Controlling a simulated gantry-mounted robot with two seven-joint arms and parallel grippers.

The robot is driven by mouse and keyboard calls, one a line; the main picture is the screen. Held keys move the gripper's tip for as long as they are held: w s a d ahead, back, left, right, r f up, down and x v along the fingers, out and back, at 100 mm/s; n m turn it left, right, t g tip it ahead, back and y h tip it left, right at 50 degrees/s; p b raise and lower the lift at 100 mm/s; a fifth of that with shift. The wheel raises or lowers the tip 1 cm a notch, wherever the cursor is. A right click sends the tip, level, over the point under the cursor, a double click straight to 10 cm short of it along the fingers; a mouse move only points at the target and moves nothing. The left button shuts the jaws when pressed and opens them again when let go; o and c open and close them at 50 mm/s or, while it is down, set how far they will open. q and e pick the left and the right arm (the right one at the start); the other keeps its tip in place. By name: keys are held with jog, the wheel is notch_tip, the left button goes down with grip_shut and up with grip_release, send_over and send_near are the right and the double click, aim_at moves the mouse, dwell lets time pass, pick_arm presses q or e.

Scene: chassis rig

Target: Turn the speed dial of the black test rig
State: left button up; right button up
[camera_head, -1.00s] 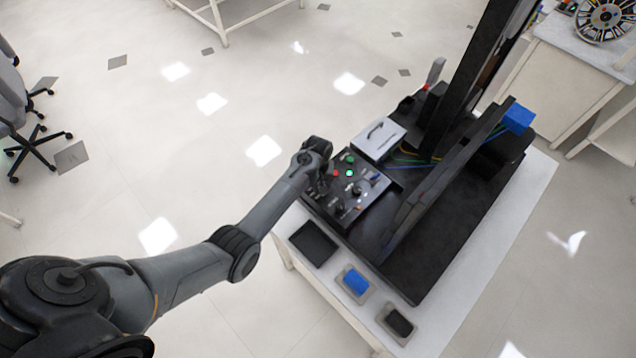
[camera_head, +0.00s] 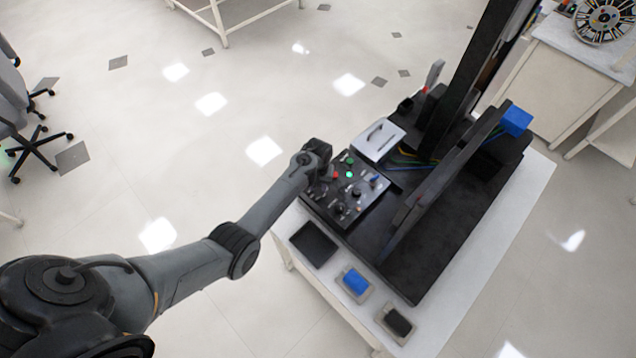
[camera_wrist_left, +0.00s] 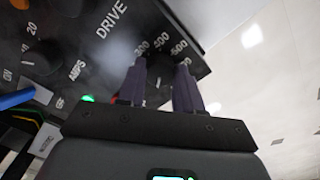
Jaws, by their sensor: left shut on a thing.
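The black test rig (camera_head: 437,255) stands on a white table, with its control panel (camera_head: 362,206) at its left end. My left gripper (camera_wrist_left: 160,85) is at the panel's far-left corner. In the left wrist view its two fingers stand on either side of a dark, blurred knob, the speed dial (camera_wrist_left: 160,67), among printed numbers from 300 to 600. It is shut on the dial. In the head view the wrist hides the dial and the fingertips. My right gripper is not in view.
The panel also carries a lit green lamp (camera_head: 349,175), a red button and several knobs. A grey box (camera_head: 378,139) and a slanted black beam (camera_head: 440,183) stand close by. A black tray (camera_head: 313,244) and a blue block (camera_head: 355,281) lie in front.

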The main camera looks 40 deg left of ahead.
pick_arm(q)
jog(key=m+p, duration=0.2)
jog(key=m, duration=0.1)
jog(key=shift+r+m, duration=0.15)
jog(key=shift+m, duration=0.15)
jog(key=m+p, duration=0.1)
jog(key=m, duration=0.2)
jog(key=shift+m, duration=0.3)
jog(key=m, duration=0.4)
jog(key=shift+m+p, duration=0.3)
jog(key=shift+m, duration=1.9)
jog(key=o, duration=1)
jog(key=shift+o, duration=0.2)
